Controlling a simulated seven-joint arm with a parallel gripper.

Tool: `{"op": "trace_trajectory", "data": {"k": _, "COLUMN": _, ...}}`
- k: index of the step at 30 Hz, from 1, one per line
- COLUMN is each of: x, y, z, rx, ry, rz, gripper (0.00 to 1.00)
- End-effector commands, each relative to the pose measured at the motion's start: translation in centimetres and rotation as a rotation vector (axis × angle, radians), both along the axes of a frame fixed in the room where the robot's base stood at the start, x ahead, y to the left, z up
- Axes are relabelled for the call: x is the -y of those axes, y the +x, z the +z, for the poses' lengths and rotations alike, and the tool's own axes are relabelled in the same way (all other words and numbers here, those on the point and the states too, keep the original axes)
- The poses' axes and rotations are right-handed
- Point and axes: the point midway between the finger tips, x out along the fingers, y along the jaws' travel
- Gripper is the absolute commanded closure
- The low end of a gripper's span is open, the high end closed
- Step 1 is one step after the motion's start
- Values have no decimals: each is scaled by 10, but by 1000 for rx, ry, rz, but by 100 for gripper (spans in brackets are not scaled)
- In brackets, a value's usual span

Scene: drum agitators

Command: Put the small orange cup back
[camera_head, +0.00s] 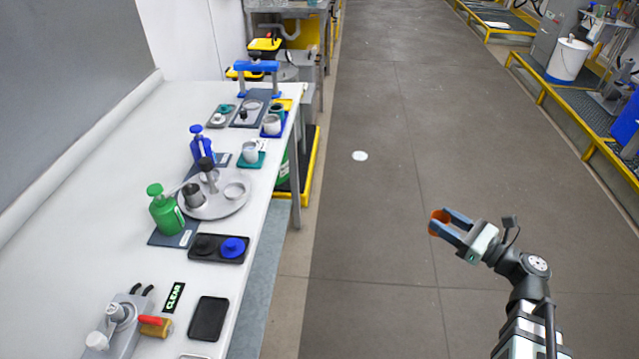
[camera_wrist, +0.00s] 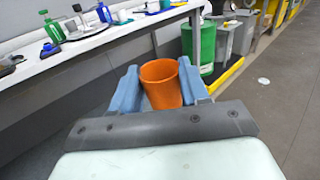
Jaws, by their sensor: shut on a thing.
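The small orange cup (camera_wrist: 161,86) is upright between the two blue fingers of my gripper (camera_wrist: 160,92) in the wrist view. My gripper is shut on it. In the head view my gripper (camera_head: 452,223) is out over the grey floor, right of the table and apart from it. There the orange cup (camera_head: 438,222) shows only partly, behind the fingers.
The long white table (camera_head: 255,215) on the left holds a green bottle (camera_head: 166,213), a blue bottle (camera_head: 201,148), a round metal tray (camera_head: 222,208), a dark tray with a blue lid (camera_head: 205,258) and a black pad (camera_head: 208,319). A green drum (camera_wrist: 205,45) stands beneath its edge.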

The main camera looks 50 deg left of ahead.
Motion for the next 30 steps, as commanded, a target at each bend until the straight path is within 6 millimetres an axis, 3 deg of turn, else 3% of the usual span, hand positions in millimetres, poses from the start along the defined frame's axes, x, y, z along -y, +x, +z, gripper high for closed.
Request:
{"op": "trace_trajectory", "data": {"k": 12, "x": -96, "y": -73, "z": 24, "rx": 2, "ry": -1, "rz": 186, "gripper": 85}}
{"op": "trace_trajectory", "data": {"k": 30, "x": -214, "y": -200, "z": 62, "rx": 3, "ry": -4, "rz": 420, "gripper": 85}}
